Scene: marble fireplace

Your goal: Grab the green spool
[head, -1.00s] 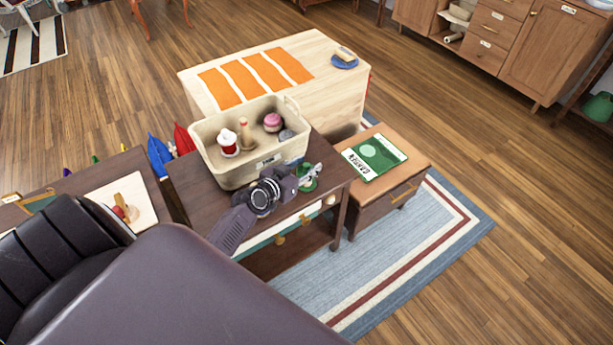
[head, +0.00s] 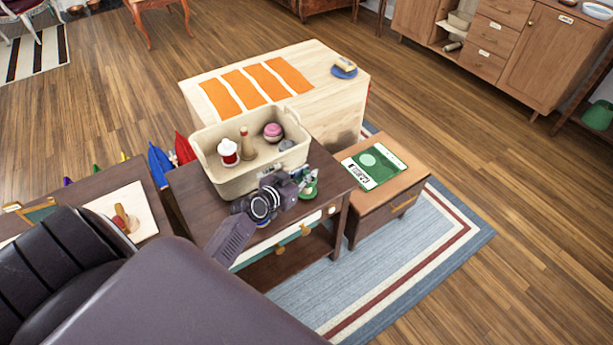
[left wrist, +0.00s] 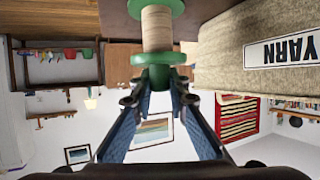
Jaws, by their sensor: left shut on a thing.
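The green spool (head: 308,188) stands at the right end of the dark side table, beside the beige bin. In the left wrist view the spool (left wrist: 157,30) has green rims and pale thread wound around its middle. My left gripper (head: 309,179) reaches over the table to the spool. In the left wrist view its fingers (left wrist: 160,80) are shut on the spool's near green end. The gripper covers part of the spool in the head view. My right gripper is not in view.
The beige bin (head: 233,180), labelled YARN in the wrist view, holds several items close beside the spool. A wooden stand (head: 388,198) with a green packet (head: 375,166) is to the right. A pale chest (head: 300,98) stands behind. The dark tabletop (head: 333,172) is partly clear.

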